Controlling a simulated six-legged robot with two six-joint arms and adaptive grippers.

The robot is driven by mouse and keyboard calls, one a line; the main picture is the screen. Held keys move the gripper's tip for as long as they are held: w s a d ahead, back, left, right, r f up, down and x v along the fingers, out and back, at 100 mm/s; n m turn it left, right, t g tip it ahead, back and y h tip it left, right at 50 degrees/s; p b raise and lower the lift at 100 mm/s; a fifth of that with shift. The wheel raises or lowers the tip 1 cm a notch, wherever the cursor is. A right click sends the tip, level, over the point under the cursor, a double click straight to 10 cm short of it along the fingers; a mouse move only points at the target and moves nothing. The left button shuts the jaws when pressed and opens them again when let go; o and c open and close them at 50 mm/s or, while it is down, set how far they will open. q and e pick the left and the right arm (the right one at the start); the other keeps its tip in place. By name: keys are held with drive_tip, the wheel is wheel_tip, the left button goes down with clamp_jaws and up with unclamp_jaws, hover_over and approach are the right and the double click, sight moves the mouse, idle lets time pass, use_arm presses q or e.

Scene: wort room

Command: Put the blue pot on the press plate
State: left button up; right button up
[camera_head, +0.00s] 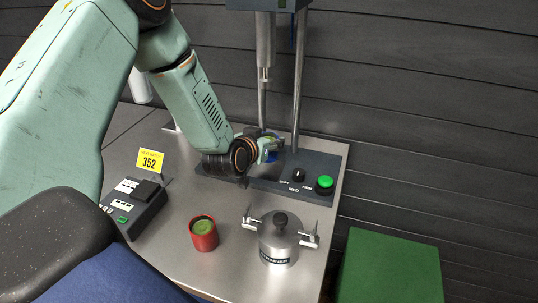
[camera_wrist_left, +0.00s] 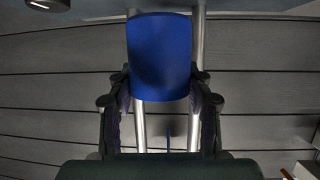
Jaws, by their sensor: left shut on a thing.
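The blue pot (camera_wrist_left: 160,58) fills the upper middle of the left wrist view, between the two fingers. In the head view only a small blue part of it (camera_head: 270,156) shows; my gripper hides most of it. My left gripper (camera_head: 268,146) is shut on the pot, in front of the press columns and over the dark press base (camera_head: 318,165). The press plate itself is hidden or cannot be made out behind my wrist. I cannot tell whether the pot touches it. My right gripper is not in view.
A red pot with green contents (camera_head: 204,237) and a lidded steel vessel (camera_head: 280,246) stand on the steel table. A dark device (camera_head: 136,207) with a yellow 352 tag (camera_head: 150,160) is at left. A green button (camera_head: 324,184) is on the press base. A green box (camera_head: 390,268) is at right.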

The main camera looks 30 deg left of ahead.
use_arm(q)
drive_tip(key=f, duration=0.1)
drive_tip(key=s+f, duration=0.1)
drive_tip(key=f, duration=0.1)
drive_tip(key=shift+w+a+f, duration=0.1)
drive_tip(key=shift+f, duration=0.15)
drive_tip(key=shift+w+f, duration=0.25)
drive_tip(key=shift+w, duration=0.15)
drive_tip(key=shift+s+b, duration=0.2)
drive_tip(key=shift+b, duration=0.2)
drive_tip(key=o, duration=1.2)
drive_tip(key=shift+s, duration=0.2)
drive_tip(key=shift+c, duration=0.2)
drive_tip(key=shift+o, duration=0.7)
drive_tip(key=shift+w, duration=0.1)
drive_tip(key=shift+o, duration=0.4)
drive_tip(key=shift+w+f, duration=0.15)
drive_tip(key=shift+w, duration=0.05)
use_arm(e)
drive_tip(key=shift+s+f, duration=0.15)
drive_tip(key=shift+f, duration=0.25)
use_arm(q)
drive_tip(key=shift+s, duration=0.1)
